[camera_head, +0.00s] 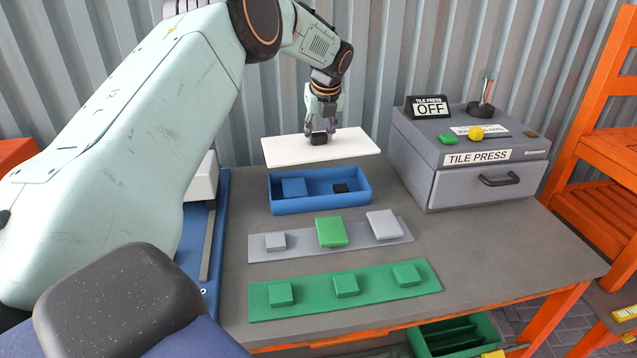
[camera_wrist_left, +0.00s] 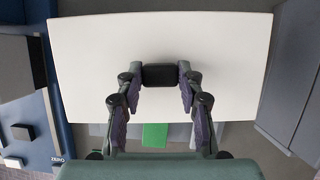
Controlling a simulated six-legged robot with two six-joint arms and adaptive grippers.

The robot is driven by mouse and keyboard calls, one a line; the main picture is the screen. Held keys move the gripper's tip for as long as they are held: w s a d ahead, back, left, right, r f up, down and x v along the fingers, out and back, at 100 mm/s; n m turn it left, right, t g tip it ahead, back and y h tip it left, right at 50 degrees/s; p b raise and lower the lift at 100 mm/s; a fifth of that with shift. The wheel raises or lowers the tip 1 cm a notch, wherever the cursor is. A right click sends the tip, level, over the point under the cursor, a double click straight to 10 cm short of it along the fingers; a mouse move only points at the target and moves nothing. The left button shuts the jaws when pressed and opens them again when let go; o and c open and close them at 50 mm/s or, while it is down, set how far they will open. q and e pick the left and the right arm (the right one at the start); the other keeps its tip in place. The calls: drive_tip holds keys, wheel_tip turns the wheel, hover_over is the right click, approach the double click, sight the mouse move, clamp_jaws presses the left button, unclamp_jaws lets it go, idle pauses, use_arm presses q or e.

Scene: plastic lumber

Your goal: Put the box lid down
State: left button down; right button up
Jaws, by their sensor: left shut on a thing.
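The box lid is a flat white panel (camera_head: 278,152) with a black knob (camera_head: 319,138) on top. My left gripper (camera_head: 321,130) is shut on the knob, and the lid looks level, above and behind the box. In the left wrist view the lid (camera_wrist_left: 100,60) fills most of the picture, with the fingers on both sides of its black knob (camera_wrist_left: 160,75). The box is a blue open tray (camera_head: 320,202) on the table, holding a blue block (camera_head: 293,187) and a small black block (camera_head: 340,188). How far the lid is above the table is hard to tell. My right gripper does not show.
A grey tile press (camera_head: 470,165) stands right of the lid. In front of the box lie a grey strip (camera_head: 355,236) with grey and green tiles and a green strip (camera_head: 375,290) with green tiles. The table (camera_head: 510,240) is clear at the right front. A corrugated wall (camera_head: 380,60) is behind.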

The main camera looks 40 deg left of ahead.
sight(319, 146)
use_arm(q)
drive_tip(key=shift+s+m, duration=0.25)
drive_tip(key=shift+m, duration=0.15)
drive_tip(key=shift+f, duration=0.25)
wheel_tip(319, 146, down, 5)
drive_tip(key=shift+w+f, duration=0.15)
drive_tip(key=shift+f, duration=0.05)
drive_tip(key=shift+f+b, duration=0.35)
drive_tip(key=shift+f, duration=1.8)
drive_tip(key=shift+f, duration=0.1)
drive_tip(key=c, duration=1)
unclamp_jaws()
drive_tip(key=shift+c, duration=0.2)
drive_tip(key=shift+o, duration=1)
drive_tip(key=shift+f, duration=0.1)
